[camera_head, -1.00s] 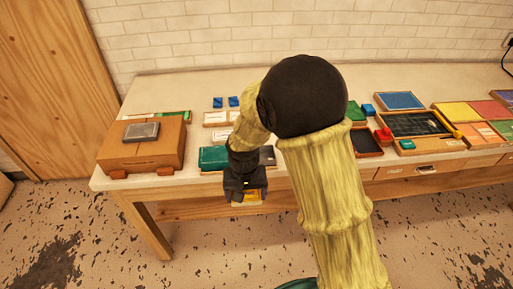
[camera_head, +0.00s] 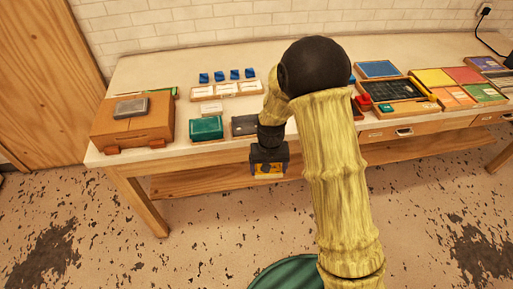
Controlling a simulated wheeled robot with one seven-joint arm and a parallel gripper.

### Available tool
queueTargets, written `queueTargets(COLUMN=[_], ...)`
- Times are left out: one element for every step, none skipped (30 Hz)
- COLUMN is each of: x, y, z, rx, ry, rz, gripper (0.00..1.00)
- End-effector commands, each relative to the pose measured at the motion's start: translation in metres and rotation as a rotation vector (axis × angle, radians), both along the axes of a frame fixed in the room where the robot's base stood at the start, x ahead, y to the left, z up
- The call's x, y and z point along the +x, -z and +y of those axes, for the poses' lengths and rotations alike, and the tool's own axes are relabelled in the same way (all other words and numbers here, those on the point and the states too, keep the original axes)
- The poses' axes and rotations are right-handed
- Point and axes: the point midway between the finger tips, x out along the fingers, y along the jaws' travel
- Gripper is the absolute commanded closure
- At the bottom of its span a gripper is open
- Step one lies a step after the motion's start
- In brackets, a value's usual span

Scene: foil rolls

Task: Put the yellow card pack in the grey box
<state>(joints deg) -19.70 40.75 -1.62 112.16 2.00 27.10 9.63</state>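My gripper (camera_head: 268,163) hangs in front of the table's front edge, lower than the tabletop in the picture. A small yellow piece, which looks like the yellow card pack (camera_head: 267,173), shows at its fingers and seems held; the fingertips are mostly hidden. A dark grey box (camera_head: 243,126) sits on the tabletop near the front edge, just right of a green box (camera_head: 206,128). My arm hides part of the area to its right. A smaller grey box-like thing (camera_head: 131,108) lies on top of a brown wooden case (camera_head: 132,129) at the left.
The table (camera_head: 190,76) stands against a white brick wall. Blue pieces (camera_head: 219,76) and a wooden tray with white cards (camera_head: 227,91) are behind the boxes. Colored panels (camera_head: 460,85) and a dark tray (camera_head: 393,90) lie right.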

Motion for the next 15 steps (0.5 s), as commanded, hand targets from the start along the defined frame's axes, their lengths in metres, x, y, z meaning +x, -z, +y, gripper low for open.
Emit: queueTargets(x=[0.005,0.007,0.011,0.014,0.016,0.020,0.023,0.026,0.030,0.032,0.034,0.037,0.038,0.039,0.040], y=[0.005,0.007,0.010,0.013,0.016,0.021,0.025,0.029,0.035,0.039,0.043,0.048,0.051,0.054,0.057], z=[-0.010,-0.016,-0.024,-0.031,-0.038,-0.049,-0.058,-0.068,-0.082,-0.092,-0.102,-0.113,-0.121,-0.127,-0.134], rx=[0.000,0.000,0.000,0.000,-0.001,-0.001,0.000,0.000,0.000,0.000,0.001,0.001,0.002,0.002,0.002], ry=[0.013,0.017,0.025,0.032,0.038,0.048,0.056,0.064,0.077,0.085,0.093,0.102,0.107,0.113,0.116], rz=[0.001,0.001,0.001,0.002,0.003,0.004,0.003,0.003,0.003,0.003,0.004,0.003,0.002,0.002,0.001], gripper=[0.47,0.47,0.47,0.47,0.47,0.47,0.47,0.47,0.47,0.47,0.47,0.47,0.47,0.47,0.47])
